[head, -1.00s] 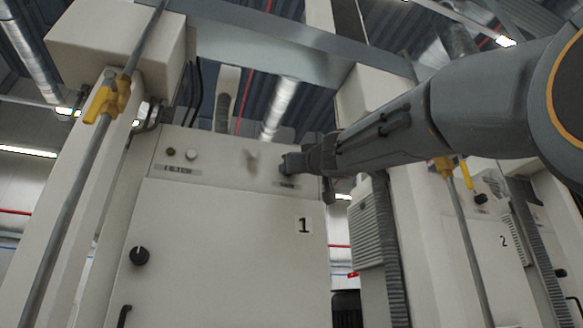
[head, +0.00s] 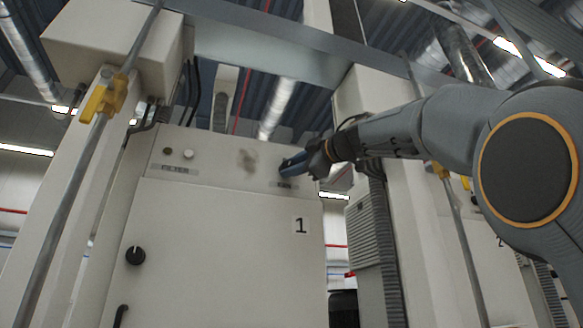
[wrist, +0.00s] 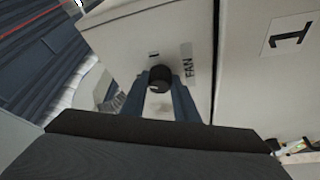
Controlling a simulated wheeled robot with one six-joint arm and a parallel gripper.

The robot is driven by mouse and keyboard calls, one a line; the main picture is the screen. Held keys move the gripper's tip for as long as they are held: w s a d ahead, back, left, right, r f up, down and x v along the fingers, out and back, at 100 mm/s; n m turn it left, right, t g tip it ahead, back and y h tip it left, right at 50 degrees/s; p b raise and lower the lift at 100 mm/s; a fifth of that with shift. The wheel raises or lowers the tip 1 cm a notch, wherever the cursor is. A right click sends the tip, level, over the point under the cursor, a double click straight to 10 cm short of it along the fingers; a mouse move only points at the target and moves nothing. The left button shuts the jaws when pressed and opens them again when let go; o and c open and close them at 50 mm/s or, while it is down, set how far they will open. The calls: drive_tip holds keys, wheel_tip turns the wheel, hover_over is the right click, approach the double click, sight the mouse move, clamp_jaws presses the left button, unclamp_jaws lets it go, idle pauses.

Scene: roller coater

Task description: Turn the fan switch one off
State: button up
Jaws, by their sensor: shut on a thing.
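The fan switch is a round black knob (wrist: 160,78) on the upper panel of cabinet 1, beside a label reading FAN (wrist: 188,66) in the wrist view. My gripper (wrist: 160,90) has its two blue fingers on either side of the knob, shut on it. In the head view my gripper (head: 291,165) is at the right end of the upper panel (head: 225,160), above the number 1. It hides the knob there. The knob's pointer direction is hard to read.
A black round handle (head: 135,256) is on the cabinet door below. Two small round fittings (head: 188,154) sit at the panel's left. A grey post with a yellow valve (head: 104,95) stands at left. A ribbed grey column (head: 371,240) stands right of the cabinet.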

drive_tip(key=shift+r+n+g+h, duration=0.15)
drive_tip(key=shift+n+g, duration=0.3)
drive_tip(key=shift+n, duration=0.7)
drive_tip(key=shift+n+g+h, duration=0.15)
drive_tip(key=shift+n+g, duration=0.3)
drive_tip(key=shift+n, duration=0.7)
drive_tip(key=o, duration=1.1)
drive_tip(key=shift+c, duration=0.2)
drive_tip(key=b+v, duration=0.2)
drive_tip(key=v, duration=0.6)
drive_tip(key=shift+b, duration=0.4)
drive_tip(key=shift+a, duration=0.2)
